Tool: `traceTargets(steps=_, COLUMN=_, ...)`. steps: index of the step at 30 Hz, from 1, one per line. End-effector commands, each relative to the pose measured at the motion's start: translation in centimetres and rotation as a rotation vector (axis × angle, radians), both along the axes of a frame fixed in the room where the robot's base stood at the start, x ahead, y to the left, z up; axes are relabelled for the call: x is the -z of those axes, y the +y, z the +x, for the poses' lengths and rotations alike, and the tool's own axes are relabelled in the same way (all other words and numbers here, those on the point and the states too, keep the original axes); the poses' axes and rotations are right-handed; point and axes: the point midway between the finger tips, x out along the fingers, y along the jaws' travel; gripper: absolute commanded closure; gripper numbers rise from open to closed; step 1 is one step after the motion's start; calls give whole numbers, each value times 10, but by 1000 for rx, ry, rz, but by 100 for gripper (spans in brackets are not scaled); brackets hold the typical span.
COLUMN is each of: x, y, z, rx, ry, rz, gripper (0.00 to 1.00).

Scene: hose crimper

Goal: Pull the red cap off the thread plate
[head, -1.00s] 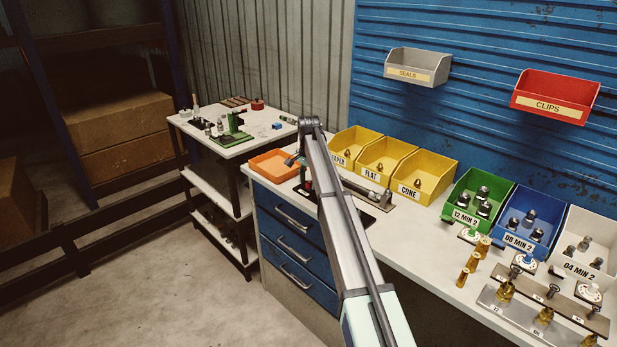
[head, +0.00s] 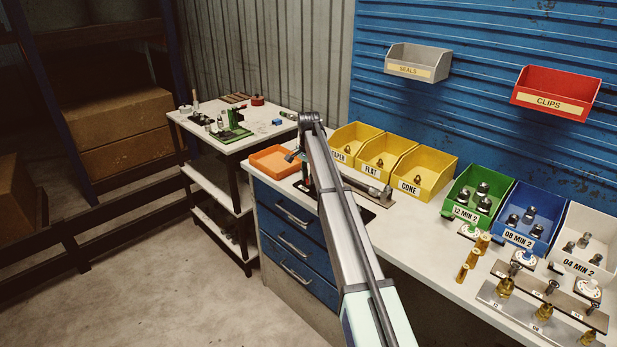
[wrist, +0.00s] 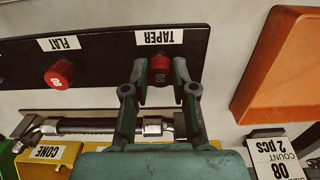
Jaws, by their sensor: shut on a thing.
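In the wrist view, the dark thread plate (wrist: 100,58) runs across the upper left, with white FLAT and TAPER labels. A red cap (wrist: 160,66) is by the TAPER label, between the fingertips of my gripper (wrist: 160,76). My gripper is shut on this cap. I cannot tell whether the cap is still seated on its thread or lifted. A second red cap (wrist: 60,74), marked 08, is on the plate below the FLAT label, apart from my gripper. In the head view, my arm hides most of the plate and both caps.
A hose with metal fittings (wrist: 90,126) lies close beside my fingers. The yellow CONE bin (wrist: 48,160) is at the lower left. An orange tray (wrist: 278,65) and a count card (wrist: 278,158) are on the right. White bench top shows between plate and tray.

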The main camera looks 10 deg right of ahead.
Motion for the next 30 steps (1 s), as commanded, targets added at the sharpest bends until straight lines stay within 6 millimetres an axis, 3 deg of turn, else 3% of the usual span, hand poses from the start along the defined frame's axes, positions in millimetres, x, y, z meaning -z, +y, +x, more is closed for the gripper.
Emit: traceTargets(steps=30, x=-13, y=-1, z=1, rx=1, ry=-2, rz=-1, gripper=100)
